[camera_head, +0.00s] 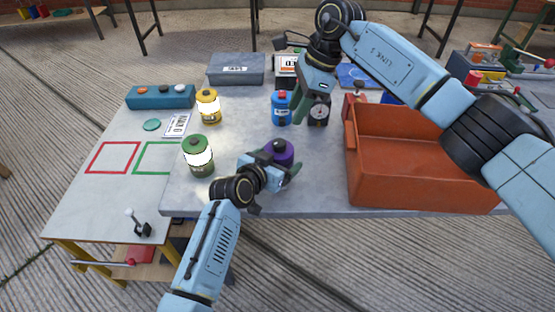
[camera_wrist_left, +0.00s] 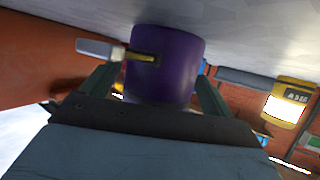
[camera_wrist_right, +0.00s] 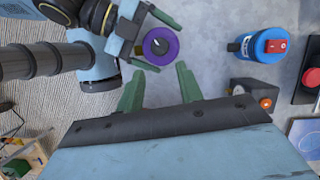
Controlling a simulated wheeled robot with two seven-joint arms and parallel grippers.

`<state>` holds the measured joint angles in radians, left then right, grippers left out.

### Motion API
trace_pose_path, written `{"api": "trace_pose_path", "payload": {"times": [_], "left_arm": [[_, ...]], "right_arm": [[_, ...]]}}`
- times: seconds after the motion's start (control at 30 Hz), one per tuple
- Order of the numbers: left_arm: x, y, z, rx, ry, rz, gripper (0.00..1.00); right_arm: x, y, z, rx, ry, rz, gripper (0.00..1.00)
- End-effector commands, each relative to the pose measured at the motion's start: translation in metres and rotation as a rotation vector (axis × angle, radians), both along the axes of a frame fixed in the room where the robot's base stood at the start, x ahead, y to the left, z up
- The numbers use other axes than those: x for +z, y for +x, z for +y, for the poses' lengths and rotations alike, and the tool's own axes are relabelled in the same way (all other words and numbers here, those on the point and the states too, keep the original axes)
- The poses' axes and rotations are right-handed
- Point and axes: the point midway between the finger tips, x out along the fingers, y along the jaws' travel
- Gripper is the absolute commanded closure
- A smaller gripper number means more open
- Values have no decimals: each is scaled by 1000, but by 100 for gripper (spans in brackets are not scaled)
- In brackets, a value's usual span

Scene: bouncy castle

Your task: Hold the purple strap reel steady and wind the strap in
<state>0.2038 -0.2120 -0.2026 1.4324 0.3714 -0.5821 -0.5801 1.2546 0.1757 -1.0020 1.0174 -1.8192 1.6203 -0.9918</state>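The purple strap reel (camera_head: 281,152) stands upright near the table's front edge. My left gripper (camera_head: 280,165) has its fingers on either side of it. In the left wrist view, the reel's purple body (camera_wrist_left: 165,65) fills the space between the green fingers; whether they press on it cannot be told. A grey and yellow piece (camera_wrist_left: 115,50) sticks out from its side. My right gripper (camera_head: 302,108) is open and empty. In the right wrist view, the reel's round top (camera_wrist_right: 160,46), with a dark centre, lies beyond its fingertips (camera_wrist_right: 160,72), not touched.
A large orange-red bin (camera_head: 430,190) stands to the right. A blue canister (camera_head: 281,112) and a dark device with a dial (camera_head: 318,112) stand behind the reel. A green canister (camera_head: 198,158) and a yellow one (camera_head: 208,106) stand left. The grey tabletop (camera_head: 240,135) between them is clear.

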Motion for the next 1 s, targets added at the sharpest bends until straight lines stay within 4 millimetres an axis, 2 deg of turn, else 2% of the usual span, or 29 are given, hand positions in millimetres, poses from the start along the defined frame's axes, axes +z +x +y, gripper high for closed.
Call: {"api": "trace_pose_path", "payload": {"times": [0.07,0.4,0.53,0.6,0.77,1.0], "left_arm": [[0,0,0,0,0,0,24],[0,0,0,0,0,0,68],[0,0,0,0,1,1,69],[0,0,0,0,1,1,69],[0,0,0,0,1,1,69],[0,0,0,0,1,1,69]], "right_arm": [[0,0,0,0,0,0,64],[0,0,0,0,0,0,64],[1,0,0,19,-4,-14,48],[4,0,1,66,-16,-48,48],[15,-4,6,330,-83,-220,48],[26,-23,17,954,-259,-520,48]]}}
